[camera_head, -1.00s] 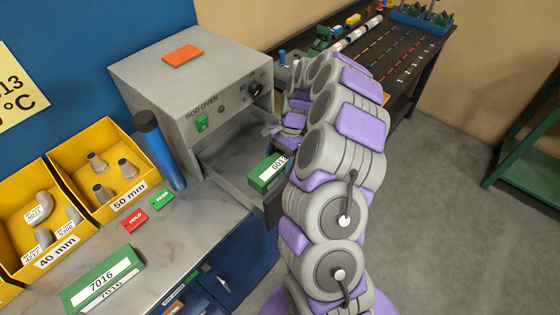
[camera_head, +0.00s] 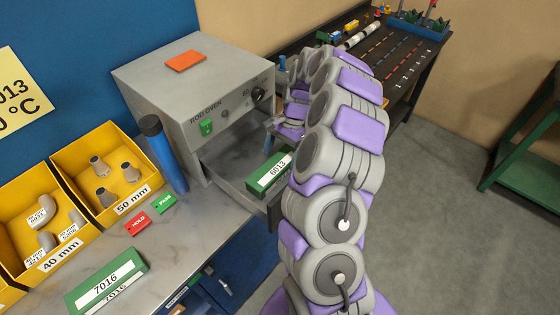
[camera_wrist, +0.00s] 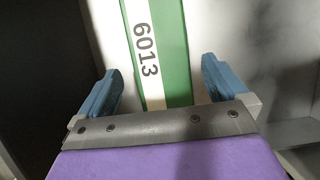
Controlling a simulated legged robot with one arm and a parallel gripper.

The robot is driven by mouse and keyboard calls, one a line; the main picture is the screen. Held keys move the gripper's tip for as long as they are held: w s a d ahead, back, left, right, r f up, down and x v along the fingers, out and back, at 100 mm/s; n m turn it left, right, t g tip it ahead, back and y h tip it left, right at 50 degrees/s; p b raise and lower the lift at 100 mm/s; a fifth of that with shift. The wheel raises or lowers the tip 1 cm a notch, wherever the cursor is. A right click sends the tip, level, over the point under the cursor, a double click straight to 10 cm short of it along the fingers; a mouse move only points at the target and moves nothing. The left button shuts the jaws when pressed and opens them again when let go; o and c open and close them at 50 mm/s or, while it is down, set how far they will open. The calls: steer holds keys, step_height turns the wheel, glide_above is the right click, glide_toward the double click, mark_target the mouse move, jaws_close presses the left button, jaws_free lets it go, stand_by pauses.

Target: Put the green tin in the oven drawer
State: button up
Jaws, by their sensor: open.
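The green tin labelled 6013 (camera_head: 268,173) lies in the pulled-out oven drawer (camera_head: 236,162), at its front right part. In the wrist view the same tin (camera_wrist: 163,50) shows its white label strip between my fingers. My gripper (camera_wrist: 160,85) is open, with one blue finger on each side of the tin and a gap at both sides. In the head view my gripper (camera_head: 280,128) is partly hidden by my own arm, above the drawer. The rod oven (camera_head: 200,85) is grey, with the drawer open at its front.
A second green tin labelled 7016 (camera_head: 104,282) lies on the bench. Yellow bins with fittings (camera_head: 100,170), a blue cylinder (camera_head: 162,152), red HOLD (camera_head: 137,223) and green PASS (camera_head: 164,203) blocks stand left of the drawer. An orange block (camera_head: 185,60) lies on the oven.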

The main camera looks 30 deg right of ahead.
steer(key=v, duration=0.3)
steer(key=p+v, duration=0.1)
steer(key=v, duration=0.2)
steer(key=shift+d+r, duration=0.15)
steer(key=shift+d, duration=0.2)
steer(key=shift+w+d+r, duration=0.1)
steer(key=shift+d+r, duration=0.25)
steer(key=shift+r, duration=0.1)
steer(key=shift+a+r, duration=0.25)
steer(key=shift+a, duration=0.15)
steer(key=s+a+r+n+h, duration=0.1)
steer(key=s+a+r+n, duration=0.35)
steer(key=a, duration=0.35)
steer(key=s+a+r+n, duration=0.4)
steer(key=s+a+r, duration=0.2)
steer(key=a, duration=0.3)
steer(key=s+a+n+h, duration=0.1)
steer(key=s+n, duration=0.1)
steer(key=s, duration=0.9)
steer(key=s+a+f+n+h, duration=0.1)
steer(key=s+a+n+h, duration=0.1)
steer(key=s, duration=1)
steer(key=shift+s+f+n, duration=0.2)
steer(key=shift+s+n, duration=0.1)
steer(key=shift+n, duration=0.45)
